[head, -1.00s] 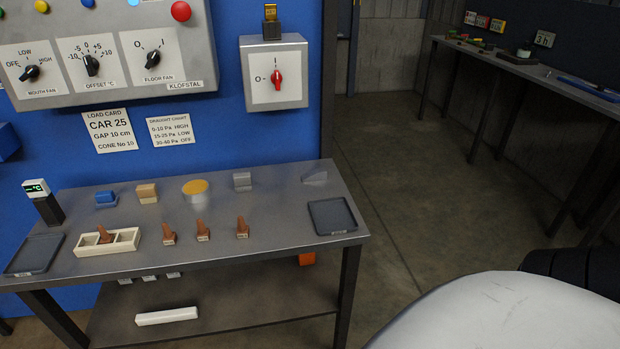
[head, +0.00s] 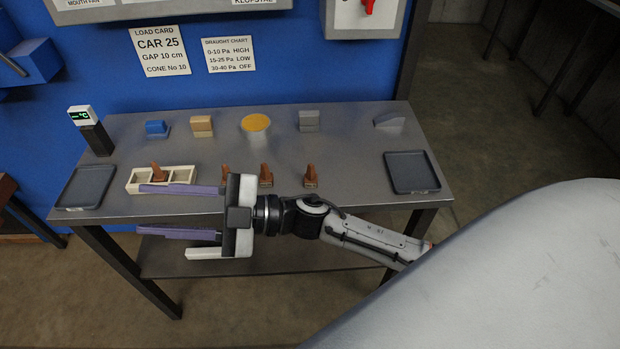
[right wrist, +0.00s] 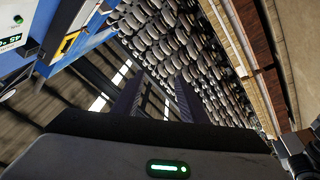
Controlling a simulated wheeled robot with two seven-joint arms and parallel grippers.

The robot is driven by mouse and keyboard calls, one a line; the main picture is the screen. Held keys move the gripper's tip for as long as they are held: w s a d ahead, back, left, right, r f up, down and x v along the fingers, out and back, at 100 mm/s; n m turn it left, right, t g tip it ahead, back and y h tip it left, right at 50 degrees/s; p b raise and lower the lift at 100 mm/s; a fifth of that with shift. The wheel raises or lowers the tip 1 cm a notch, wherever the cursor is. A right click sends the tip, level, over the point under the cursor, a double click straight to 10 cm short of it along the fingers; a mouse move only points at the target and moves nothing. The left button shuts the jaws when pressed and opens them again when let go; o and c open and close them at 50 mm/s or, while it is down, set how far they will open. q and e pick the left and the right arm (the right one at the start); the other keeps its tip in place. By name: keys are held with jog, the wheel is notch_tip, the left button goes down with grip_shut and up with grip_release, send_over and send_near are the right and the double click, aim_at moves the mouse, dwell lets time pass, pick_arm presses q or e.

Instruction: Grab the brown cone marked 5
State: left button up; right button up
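Brown cones stand upright on the table: one (head: 157,172) in a compartment of the cream holder (head: 133,183) at the left, and three to its right, the left one (head: 226,170) partly hidden by my gripper, then a middle one (head: 266,174) and a right one (head: 311,175). Their labels are too small to read. My right gripper (head: 141,211) is open and empty, fingers pointing left, in front of the holder and nearer to me. In the right wrist view the two fingers (right wrist: 156,92) are apart with nothing between them. My left gripper is not in view.
Dark trays lie at the table's left (head: 86,188) and right (head: 425,172) ends. A blue block (head: 157,129), a tan block (head: 201,126), a yellow-topped disc (head: 255,123) and grey pieces (head: 309,121) line the back. A small display (head: 90,130) stands at back left.

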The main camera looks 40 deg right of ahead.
jog(key=s+a+n+g, duration=0.2)
jog(key=n+g, duration=0.4)
jog(key=n+g+h+b, duration=0.25)
jog(key=g+h, duration=0.25)
jog(key=h, duration=1.3)
send_over(311, 164)
jog(key=d, duration=0.1)
jog(key=f, duration=0.5)
jog(key=shift+w+a+p, duration=0.15)
jog(key=shift+w+p, duration=0.1)
jog(key=shift+p, duration=0.1)
jog(key=f, duration=0.4)
jog(key=shift+s+a+f+p, duration=0.1)
jog(key=shift+s+a+p, duration=0.15)
jog(key=shift+a+p, duration=0.1)
jog(key=shift+f, duration=0.45)
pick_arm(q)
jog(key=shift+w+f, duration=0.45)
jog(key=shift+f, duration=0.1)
pick_arm(e)
jog(key=c, duration=1)
